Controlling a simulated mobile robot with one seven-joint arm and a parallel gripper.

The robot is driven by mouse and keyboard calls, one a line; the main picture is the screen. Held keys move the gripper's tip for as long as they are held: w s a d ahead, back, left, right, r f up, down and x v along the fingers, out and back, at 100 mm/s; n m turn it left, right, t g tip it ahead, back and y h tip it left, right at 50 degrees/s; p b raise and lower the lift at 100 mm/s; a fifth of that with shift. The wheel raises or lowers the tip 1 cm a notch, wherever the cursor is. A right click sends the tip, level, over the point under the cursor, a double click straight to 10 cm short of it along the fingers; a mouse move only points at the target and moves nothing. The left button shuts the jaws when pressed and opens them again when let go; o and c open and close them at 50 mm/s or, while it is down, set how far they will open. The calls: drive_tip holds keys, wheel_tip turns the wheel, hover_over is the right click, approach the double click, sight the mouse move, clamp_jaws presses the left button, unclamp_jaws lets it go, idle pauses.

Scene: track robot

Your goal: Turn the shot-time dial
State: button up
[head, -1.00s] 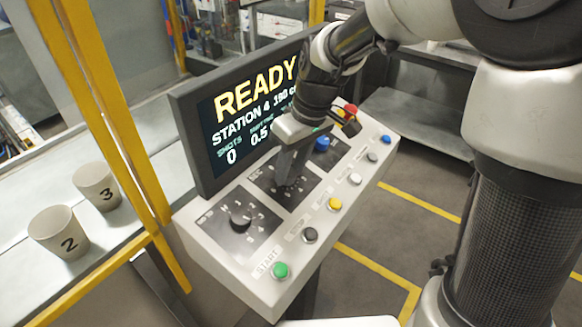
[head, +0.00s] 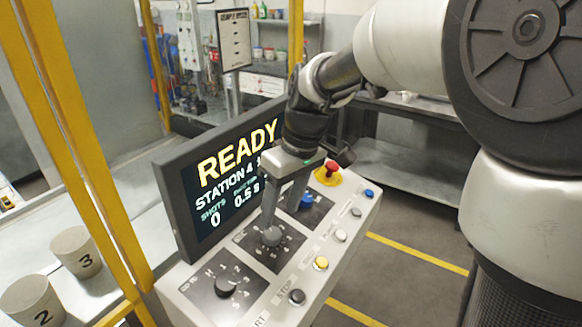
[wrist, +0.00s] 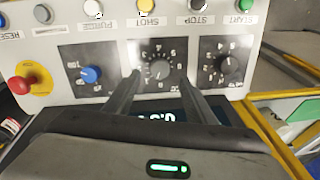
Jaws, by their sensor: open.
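The shot-time dial, a grey round knob (head: 271,237), sits on the middle black square of the sloped console and is marked SEC in the wrist view (wrist: 159,70). My gripper (head: 283,212) is open, its two dark fingers spread and pointing down at this dial. In the wrist view my gripper (wrist: 160,78) has one fingertip on each side of the knob, with a gap showing on both sides. I cannot tell how deep the tips reach around it. The display screen (head: 186,190) reads READY, STATION 4, shots 0 and 0.5 s.
A black dial (head: 229,287) and a blue dial (wrist: 90,74) flank the middle one. A red emergency button (head: 331,167) stands at the far end. Several push buttons, one yellow (head: 321,263), line the front edge. Cups (head: 75,251) stand left behind a yellow post (head: 105,130).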

drive_tip(key=w+p+v, duration=0.1)
drive_tip(key=v, duration=0.9)
drive_tip(key=shift+s+d+r, duration=0.15)
drive_tip(key=shift+s+r, duration=0.3)
drive_tip(key=shift+s, duration=0.05)
